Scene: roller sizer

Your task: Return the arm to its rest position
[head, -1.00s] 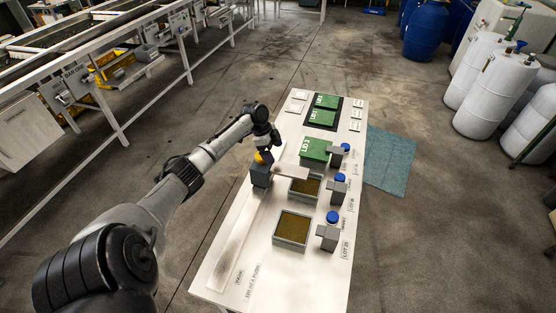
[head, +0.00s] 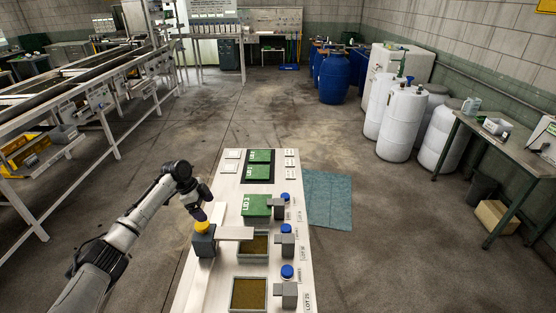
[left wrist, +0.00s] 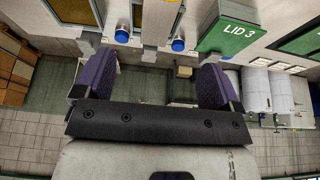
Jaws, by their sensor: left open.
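My left gripper (head: 202,214) is open and empty, just above a yellow knob (head: 203,227) on a dark block at the table's left side; I cannot tell whether it touches the knob. My left arm (head: 130,225) reaches in from the lower left, still stretched out over the table's edge. In the left wrist view the two purple fingers stand wide apart with nothing between them (left wrist: 155,82). The green lid marked LID 3 (head: 257,205) shows in the head view and at the upper right of the left wrist view (left wrist: 227,34). My right gripper is out of view.
A flat bar (head: 235,233) extends from the dark block. Floor left of the table is open.

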